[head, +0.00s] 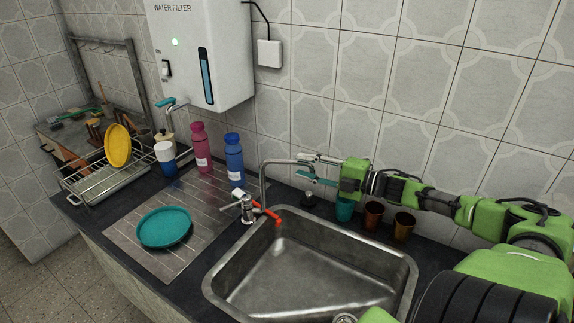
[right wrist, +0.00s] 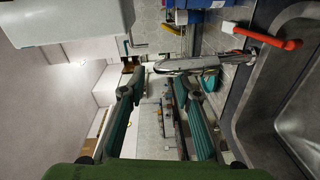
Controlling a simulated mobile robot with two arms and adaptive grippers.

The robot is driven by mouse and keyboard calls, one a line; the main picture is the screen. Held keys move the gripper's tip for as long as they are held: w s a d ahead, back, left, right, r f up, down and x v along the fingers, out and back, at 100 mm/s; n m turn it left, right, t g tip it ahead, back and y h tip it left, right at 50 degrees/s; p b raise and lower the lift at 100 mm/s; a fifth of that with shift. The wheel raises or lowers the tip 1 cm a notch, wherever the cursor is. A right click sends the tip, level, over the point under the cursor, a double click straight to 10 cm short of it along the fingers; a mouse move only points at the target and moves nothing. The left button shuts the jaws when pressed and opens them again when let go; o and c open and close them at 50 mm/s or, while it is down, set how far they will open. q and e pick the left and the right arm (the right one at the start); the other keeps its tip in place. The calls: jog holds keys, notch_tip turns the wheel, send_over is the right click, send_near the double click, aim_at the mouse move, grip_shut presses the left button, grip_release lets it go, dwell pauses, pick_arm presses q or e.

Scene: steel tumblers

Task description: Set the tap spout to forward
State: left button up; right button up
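The chrome tap (head: 263,183) rises at the back left corner of the sink. Its spout (head: 285,162) points right, along the back of the sink. Its body (head: 247,208) has a red lever (head: 266,212). My right gripper (head: 312,170) is at the spout's free end, its fingers apart. In the right wrist view, the spout (right wrist: 190,64) crosses near the fingertips, and its end shows between the open fingers (right wrist: 160,88). I cannot tell whether a finger touches it. The red lever (right wrist: 268,36) is at the upper right there. My left gripper is out of view.
The steel sink (head: 408,268) is empty. A teal cup (head: 344,209) and two brown cups (head: 373,215) (head: 403,227) stand behind it, below my right arm. A teal plate (head: 164,227) lies left on the drainboard. Pink (head: 201,147) and blue (head: 234,160) bottles stand behind.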

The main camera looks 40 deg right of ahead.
aim_at(295, 164)
jog(key=shift+b+x, duration=0.45)
jog(key=shift+x, duration=2.65)
grip_shut()
